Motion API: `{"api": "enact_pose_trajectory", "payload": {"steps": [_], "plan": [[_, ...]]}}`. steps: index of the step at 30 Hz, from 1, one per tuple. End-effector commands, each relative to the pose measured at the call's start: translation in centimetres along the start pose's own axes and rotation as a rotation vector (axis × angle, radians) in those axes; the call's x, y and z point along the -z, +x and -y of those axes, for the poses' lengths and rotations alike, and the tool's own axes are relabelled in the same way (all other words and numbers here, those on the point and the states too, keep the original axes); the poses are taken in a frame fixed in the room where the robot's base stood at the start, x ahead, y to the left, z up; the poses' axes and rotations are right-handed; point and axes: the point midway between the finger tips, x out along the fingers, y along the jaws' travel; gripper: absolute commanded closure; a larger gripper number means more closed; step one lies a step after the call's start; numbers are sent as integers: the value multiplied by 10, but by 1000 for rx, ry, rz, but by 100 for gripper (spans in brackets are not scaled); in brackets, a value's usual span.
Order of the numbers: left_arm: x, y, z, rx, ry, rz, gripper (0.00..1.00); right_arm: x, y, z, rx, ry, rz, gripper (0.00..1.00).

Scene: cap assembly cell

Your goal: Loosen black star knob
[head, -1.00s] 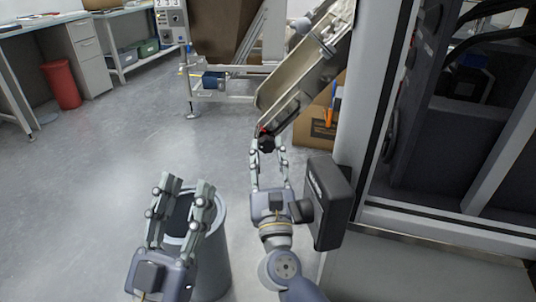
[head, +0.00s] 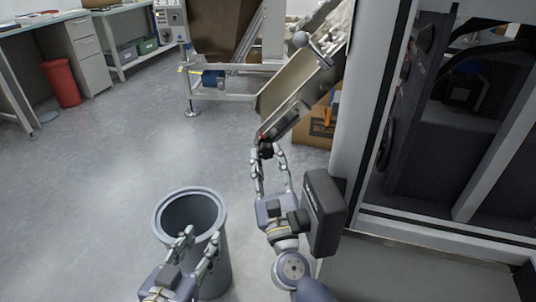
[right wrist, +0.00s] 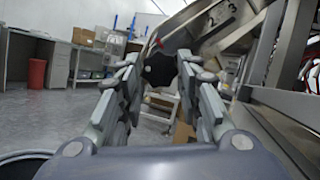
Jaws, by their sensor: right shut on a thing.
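The black star knob (head: 266,150) sits at the lower end of the sloped metal chute (head: 292,108), beside a small red part. In the right wrist view the knob (right wrist: 160,69) is between the fingertips of my right gripper (right wrist: 158,72). My right gripper (head: 267,157) is shut on the knob, with its fingers reaching up to it from below. My left gripper (head: 200,240) is open and empty, in front of the grey bin at the lower left. Part of the knob's edge is hidden by the fingers.
A grey bin (head: 160,228) stands open on the floor beneath my left gripper. A machine cabinet frame (head: 372,110) stands close on the right. A cardboard box (head: 312,132) is behind the chute. A red bin (head: 62,83) stands far left. The floor at left is clear.

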Motion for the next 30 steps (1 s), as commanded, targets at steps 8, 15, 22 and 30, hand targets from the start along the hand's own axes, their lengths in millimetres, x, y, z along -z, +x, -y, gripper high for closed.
{"api": "enact_pose_trajectory", "payload": {"steps": [8,15,22,30], "plan": [[-81,-35,12,27,-1,436,60,-2,1,2,-44,-103,-2,92],[-139,-97,20,49,-9,813,60,-2,1,4,-80,-193,-2,92],[-161,-151,23,62,-19,1059,60,-2,1,4,-112,-268,-2,92],[-150,-152,23,62,-18,1055,60,-1,0,4,-141,-336,-2,92]]}}
